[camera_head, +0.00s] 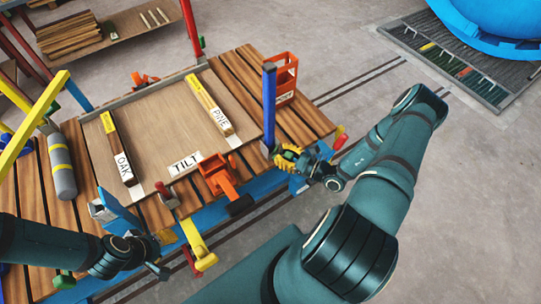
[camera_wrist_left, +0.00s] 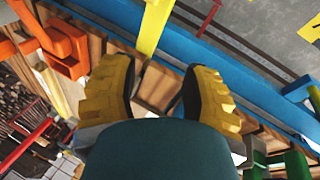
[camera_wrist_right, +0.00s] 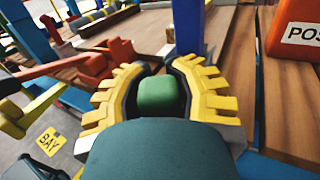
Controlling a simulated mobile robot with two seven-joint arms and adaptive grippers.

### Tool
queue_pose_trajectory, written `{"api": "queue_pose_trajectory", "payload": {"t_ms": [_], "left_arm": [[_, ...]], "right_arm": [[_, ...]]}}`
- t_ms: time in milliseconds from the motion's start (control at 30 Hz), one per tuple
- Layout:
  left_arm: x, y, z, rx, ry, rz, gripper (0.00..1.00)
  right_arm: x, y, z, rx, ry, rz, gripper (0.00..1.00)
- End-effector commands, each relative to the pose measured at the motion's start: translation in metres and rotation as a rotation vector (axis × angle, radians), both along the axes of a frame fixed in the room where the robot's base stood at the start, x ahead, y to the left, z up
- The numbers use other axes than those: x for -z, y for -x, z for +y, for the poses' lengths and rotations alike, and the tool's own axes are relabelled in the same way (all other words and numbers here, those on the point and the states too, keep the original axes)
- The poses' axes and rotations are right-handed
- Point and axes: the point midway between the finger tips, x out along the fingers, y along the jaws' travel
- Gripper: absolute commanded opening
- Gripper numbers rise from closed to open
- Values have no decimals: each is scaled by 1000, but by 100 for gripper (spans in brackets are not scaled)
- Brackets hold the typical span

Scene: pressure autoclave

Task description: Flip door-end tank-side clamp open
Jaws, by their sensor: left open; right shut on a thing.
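My right gripper (camera_head: 289,157) is at the table's right front corner, beside an upright blue post (camera_head: 269,105). In the right wrist view its yellow fingers close around a green grip (camera_wrist_right: 161,97); what the grip joins is hidden. My left gripper (camera_wrist_left: 158,95) is open, with nothing between its fingers. A yellow clamp (camera_head: 198,243) with a red tip is just right of it in the head view. An orange clamp (camera_head: 219,177) with a dark grip sits on the front edge between the grippers. I cannot tell which clamp is the door-end tank-side one.
The slatted table bears a board with the OAK bar (camera_head: 117,150), PINE bar (camera_head: 210,106) and TILT label (camera_head: 185,163). An orange crate (camera_head: 284,77) stands behind the blue post. A grey cylinder (camera_head: 61,168) lies at left.

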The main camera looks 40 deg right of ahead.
Motion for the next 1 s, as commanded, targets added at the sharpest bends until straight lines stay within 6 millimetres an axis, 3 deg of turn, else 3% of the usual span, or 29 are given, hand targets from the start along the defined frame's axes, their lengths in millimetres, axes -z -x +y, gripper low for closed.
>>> {"api": "queue_pose_trajectory", "payload": {"t_ms": [500,1000], "left_arm": [[53,16,-3,28,8,35,47],[74,10,-2,24,5,22,47]], "right_arm": [[7,11,-27,-450,1,6,0],[4,12,-40,-644,-1,8,0]]}}
